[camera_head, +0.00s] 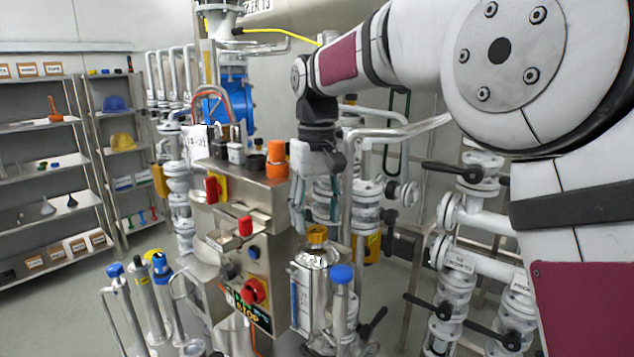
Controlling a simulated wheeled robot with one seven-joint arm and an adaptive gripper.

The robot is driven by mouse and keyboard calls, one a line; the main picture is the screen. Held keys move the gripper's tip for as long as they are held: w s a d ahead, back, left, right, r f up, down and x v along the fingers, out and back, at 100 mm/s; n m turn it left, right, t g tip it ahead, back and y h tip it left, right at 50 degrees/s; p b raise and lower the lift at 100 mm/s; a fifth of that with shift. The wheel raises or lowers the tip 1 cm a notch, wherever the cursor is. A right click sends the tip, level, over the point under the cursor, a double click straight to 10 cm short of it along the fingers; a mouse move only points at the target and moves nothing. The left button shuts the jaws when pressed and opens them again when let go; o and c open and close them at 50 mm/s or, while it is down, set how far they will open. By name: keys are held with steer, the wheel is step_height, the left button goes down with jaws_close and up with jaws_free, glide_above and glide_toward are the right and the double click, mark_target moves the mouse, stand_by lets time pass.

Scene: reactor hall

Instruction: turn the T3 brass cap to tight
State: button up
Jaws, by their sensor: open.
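The brass cap (317,235) sits on top of a silvery metal flask (309,285) beside the steel control panel. A small tag hangs just below the cap, too small to read. My gripper (316,217) points down just above the cap. Its fingers are spread apart, one to the left and one to the right, with nothing seen between them. The cap appears slightly below the fingertips, and I cannot tell whether they touch it. How tight the cap is cannot be seen.
The steel control panel (262,205) with red knobs, padlocks and an orange cap stands close left of my gripper. A blue-capped tube (341,300) stands right of the flask. Pipes and black-handled valves (443,300) fill the right. Shelves (45,130) stand far left, with open floor before them.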

mark_target(317, 228)
step_height(317, 228, up, 10)
steer(key=shift+f, duration=0.15)
stand_by(0.4)
steer(key=s+d+m+t, duration=0.3)
steer(key=s+d, duration=1)
steer(key=s, duration=0.1)
steer(key=s+d+f+m+t, duration=0.1)
steer(key=s+d+f, duration=0.2)
steer(key=s+f, duration=0.2)
steer(key=s+d+f+m+t, duration=0.1)
steer(key=s+d+f, duration=0.3)
steer(key=s, duration=0.5)
steer(key=shift+s+f+t, duration=0.2)
steer(key=shift+f+t, duration=0.1)
steer(key=shift+f, duration=0.45)
